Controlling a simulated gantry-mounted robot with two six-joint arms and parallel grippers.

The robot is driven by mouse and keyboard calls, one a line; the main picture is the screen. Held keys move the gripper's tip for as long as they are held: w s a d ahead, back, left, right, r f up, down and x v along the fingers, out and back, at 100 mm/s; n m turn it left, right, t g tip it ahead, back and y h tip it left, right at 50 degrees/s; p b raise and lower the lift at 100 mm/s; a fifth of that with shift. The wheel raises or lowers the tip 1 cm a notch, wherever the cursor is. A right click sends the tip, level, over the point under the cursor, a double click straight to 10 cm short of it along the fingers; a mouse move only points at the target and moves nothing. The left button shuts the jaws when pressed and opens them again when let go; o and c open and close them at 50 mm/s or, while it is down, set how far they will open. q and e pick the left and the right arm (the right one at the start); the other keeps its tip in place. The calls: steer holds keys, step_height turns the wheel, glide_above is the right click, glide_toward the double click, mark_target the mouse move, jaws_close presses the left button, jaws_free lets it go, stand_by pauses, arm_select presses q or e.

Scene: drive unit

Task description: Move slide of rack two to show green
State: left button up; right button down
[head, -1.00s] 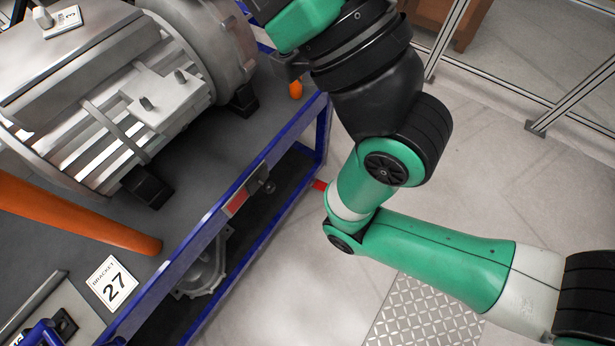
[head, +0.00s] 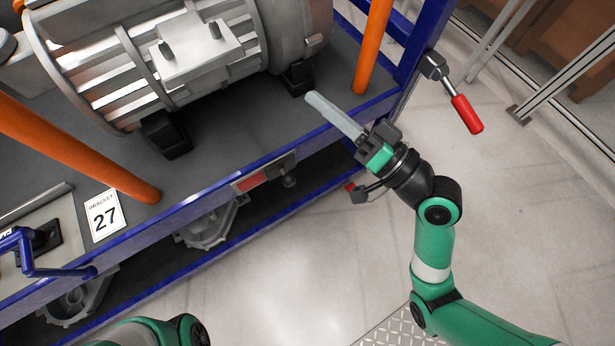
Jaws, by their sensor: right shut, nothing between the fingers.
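A slide indicator sits on the blue front rail of the rack (head: 185,218). Its window (head: 250,182) shows red at the left, with a dark plate (head: 282,166) to the right. No green shows in it. A dark round knob (head: 289,181) sticks out just below the plate. I see no number naming the rack. My right gripper (head: 314,100) is shut and empty. Its pale grey fingers point up and left over the shelf edge, above and right of the indicator, apart from it. My left gripper is out of view; only part of my left arm shows at the bottom.
A grey motor (head: 190,60) stands on the shelf between orange posts (head: 375,45). A red-handled lever (head: 467,114) juts from the rack's right corner. The floor (head: 330,265) in front is clear.

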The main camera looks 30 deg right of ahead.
arm_select(q)
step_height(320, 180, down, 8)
steer(key=b, duration=0.6)
arm_select(e)
steer(key=s+d+f+m+g+h, duration=0.1)
steer(key=s+f+m, duration=0.3)
steer(key=f, duration=0.9)
steer(key=s+d+f+m+g+h, duration=0.1)
steer(key=s+f, duration=0.4)
steer(key=f, duration=0.8)
steer(key=d+m+h, duration=0.1)
steer(key=d+m, duration=0.1)
steer(key=shift+m, duration=0.4)
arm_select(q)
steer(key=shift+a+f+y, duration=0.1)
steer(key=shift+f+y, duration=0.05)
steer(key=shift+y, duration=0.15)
arm_select(e)
steer(key=shift+w+a+f, duration=0.1)
steer(key=shift+w, duration=0.05)
